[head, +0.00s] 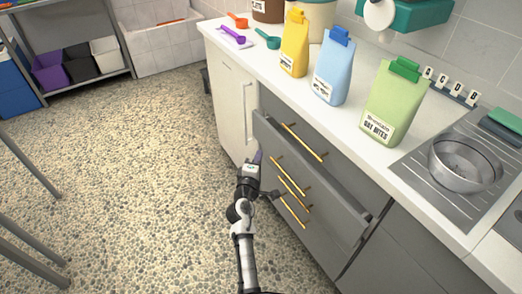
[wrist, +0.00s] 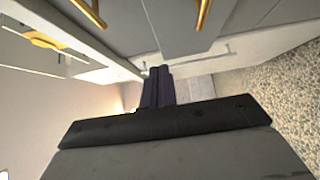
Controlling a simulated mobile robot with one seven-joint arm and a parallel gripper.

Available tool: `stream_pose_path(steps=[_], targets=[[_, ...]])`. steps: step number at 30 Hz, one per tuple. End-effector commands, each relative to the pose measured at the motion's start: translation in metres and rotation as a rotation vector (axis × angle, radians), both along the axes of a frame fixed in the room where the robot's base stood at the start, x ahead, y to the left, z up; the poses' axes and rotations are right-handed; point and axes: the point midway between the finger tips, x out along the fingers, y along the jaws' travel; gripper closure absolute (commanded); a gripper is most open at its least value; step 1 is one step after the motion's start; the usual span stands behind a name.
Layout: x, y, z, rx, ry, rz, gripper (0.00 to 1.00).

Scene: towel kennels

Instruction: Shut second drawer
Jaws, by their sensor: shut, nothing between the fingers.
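The grey drawer unit (head: 345,165) has several gold bar handles. The second drawer (head: 318,190) stands pulled out, its front panel clear of the cabinet face; the drawer above it, with its handle (head: 305,142), looks closed. My gripper (head: 258,157) is shut and empty, low at the left end of the pulled-out drawer front. Whether it touches the front I cannot tell. In the wrist view the dark fingers (wrist: 158,86) are together, and gold handles (wrist: 202,12) show at the top edge.
The white counter (head: 375,160) above holds yellow (head: 295,45), blue (head: 333,70) and green (head: 393,105) bags, scoops and a metal bowl (head: 465,165). A white cabinet door (head: 236,105) is left of the drawers. The pebbled floor (head: 140,170) is open to the left.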

Motion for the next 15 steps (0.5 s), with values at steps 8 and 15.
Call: stream_pose_path(steps=[8, 15], targets=[[-0.036, 0.008, -0.001, -0.001, -0.001, 0.003, 1.00], [-0.044, 0.006, -0.002, -0.055, 0.027, -0.024, 1.00]])
